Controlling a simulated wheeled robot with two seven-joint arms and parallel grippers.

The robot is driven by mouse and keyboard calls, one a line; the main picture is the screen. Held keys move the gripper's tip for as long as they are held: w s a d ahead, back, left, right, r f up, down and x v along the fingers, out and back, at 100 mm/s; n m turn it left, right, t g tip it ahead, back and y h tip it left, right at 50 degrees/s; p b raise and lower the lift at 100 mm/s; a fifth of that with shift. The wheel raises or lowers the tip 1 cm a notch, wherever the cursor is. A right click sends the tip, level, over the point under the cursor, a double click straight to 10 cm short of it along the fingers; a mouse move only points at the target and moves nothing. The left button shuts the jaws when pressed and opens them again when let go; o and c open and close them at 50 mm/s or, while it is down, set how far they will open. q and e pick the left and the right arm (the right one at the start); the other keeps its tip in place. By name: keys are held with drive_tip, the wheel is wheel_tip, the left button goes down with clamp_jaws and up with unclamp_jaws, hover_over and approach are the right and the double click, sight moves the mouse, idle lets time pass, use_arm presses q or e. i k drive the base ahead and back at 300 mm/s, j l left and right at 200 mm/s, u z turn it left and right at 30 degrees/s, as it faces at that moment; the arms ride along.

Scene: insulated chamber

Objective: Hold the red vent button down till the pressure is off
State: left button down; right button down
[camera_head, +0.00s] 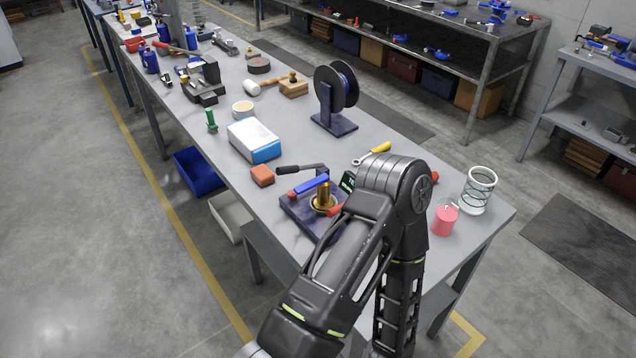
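A dark-based fixture (294,208) sits near the right end of the grey workbench. It carries an upright brass cylinder (325,196) and a blue bar (309,185). A small red part (335,211) shows beside the brass cylinder, partly covered by my arm; I cannot tell whether it is the vent button or whether it is pressed. A small dark display (347,181) with green lettering stands behind, mostly hidden by my arm, and no pressure reading is legible. One of my arms crosses the lower middle of the view, in front of the fixture. Neither gripper is in view.
A red block (262,176), a white and blue box (253,140), a dark reel on a stand (335,121), a yellow-handled tool (375,150), a pink-filled jar (444,219) and a glass cylinder (478,190) surround the fixture. Several more tools lie farther along the bench.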

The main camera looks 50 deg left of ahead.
sight(292, 195)
drive_tip(key=k+j+z, duration=0.35)
drive_tip(key=k+j, duration=0.3)
drive_tip(key=k+j+z, duration=0.3)
drive_tip(key=k+j, duration=0.5)
drive_tip(key=k, duration=0.2)
